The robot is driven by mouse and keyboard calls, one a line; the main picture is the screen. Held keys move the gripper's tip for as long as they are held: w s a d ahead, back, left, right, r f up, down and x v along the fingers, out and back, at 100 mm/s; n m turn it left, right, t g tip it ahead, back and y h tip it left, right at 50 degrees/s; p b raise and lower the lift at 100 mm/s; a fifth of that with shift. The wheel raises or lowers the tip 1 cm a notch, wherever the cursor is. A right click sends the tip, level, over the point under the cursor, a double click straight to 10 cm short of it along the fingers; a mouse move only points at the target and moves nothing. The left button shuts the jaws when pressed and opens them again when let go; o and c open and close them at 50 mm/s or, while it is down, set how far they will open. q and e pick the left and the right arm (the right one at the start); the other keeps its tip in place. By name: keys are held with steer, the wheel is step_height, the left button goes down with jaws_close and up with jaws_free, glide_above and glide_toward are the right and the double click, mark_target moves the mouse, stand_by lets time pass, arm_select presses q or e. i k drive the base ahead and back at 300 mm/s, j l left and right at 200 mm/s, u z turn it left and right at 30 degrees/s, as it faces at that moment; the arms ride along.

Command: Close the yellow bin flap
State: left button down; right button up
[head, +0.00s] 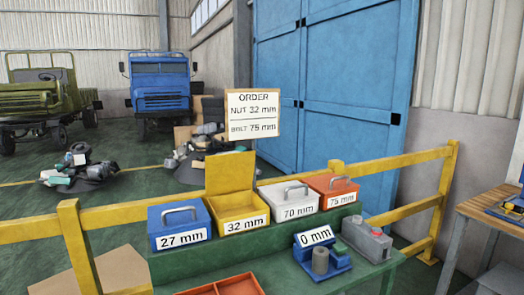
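The yellow bin (242,224), labelled 32 mm, stands on the green bench between the blue bin and the white bin. Its yellow flap (230,172) is open and stands upright at the back of the bin. The inside of the bin is partly visible, but I cannot tell what lies in it. Neither of my grippers shows in the head view.
A blue bin (180,225), white bin (289,204) and orange bin (333,191) have shut lids with handles. A 0 mm gauge (320,255), grey box (367,240) and orange tray (222,286) are in front. A yellow railing (395,166) runs behind.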

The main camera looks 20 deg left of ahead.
mark_target(228, 171)
steer(key=j+z, duration=0.35)
steer(key=j, duration=0.2)
steer(key=i+j+z, duration=0.1)
steer(key=j+z, duration=0.25)
steer(key=j, duration=0.25)
